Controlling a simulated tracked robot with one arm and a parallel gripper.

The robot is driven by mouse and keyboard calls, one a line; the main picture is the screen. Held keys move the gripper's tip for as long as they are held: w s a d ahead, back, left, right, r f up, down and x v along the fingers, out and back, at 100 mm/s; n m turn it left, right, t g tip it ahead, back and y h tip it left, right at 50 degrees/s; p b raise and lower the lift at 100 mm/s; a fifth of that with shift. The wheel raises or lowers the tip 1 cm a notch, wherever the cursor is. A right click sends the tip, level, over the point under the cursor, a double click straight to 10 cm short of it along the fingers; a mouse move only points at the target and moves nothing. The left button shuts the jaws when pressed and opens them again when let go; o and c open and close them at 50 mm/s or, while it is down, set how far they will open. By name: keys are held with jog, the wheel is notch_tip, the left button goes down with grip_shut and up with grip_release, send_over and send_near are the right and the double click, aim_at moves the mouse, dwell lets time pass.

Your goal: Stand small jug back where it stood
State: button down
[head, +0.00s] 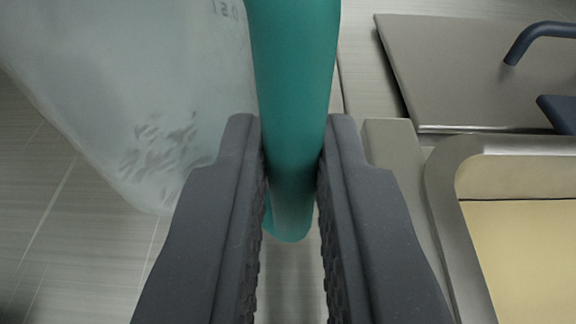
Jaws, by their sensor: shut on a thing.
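The small jug (130,80) has a translucent, greyish body that fills the upper left of the view. Faint markings show near its top edge, and a patch of small dark marks shows lower on its wall. Its teal handle (293,60) comes down from the top of the view. My gripper (291,165) is shut on this handle, with one dark finger on each side of it. The handle's lower end shows between the fingers. The jug's upper part is out of view, and I cannot tell whether it touches anything below.
At the right is a metal-rimmed opening (440,190) with a pale yellow surface inside. Above it lies a flat grey lid or panel (450,70) with a dark bar handle (540,32). A grey tiled floor (60,230) shows at the lower left, with open room.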

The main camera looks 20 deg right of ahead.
jog(key=shift+f+b, duration=0.5)
jog(key=shift+f, duration=0.05)
jog(key=c, duration=1.4)
grip_release()
jog(key=shift+o, duration=0.2)
jog(key=p+v, duration=0.2)
jog(key=v, duration=1.2)
jog(key=s+a+r+n+y+p, duration=0.1)
jog(key=s+a+r, duration=0.1)
jog(key=r, duration=1)
jog(key=s+a+r+n+y+p, duration=0.1)
jog(key=s+a+r+y, duration=0.15)
jog(key=r, duration=0.85)
jog(key=s+d+r, duration=0.2)
jog(key=s+r, duration=0.3)
jog(key=r, duration=0.3)
jog(key=s+d+r+n+t, duration=0.1)
jog(key=s+d+r, duration=0.1)
jog(key=s+r, duration=0.4)
notch_tip(320, 180, up, 4)
jog(key=shift+s+f+n+y+p, duration=0.2)
jog(key=shift+s+n+y+p, duration=0.15)
jog(key=shift+y+p, duration=0.1)
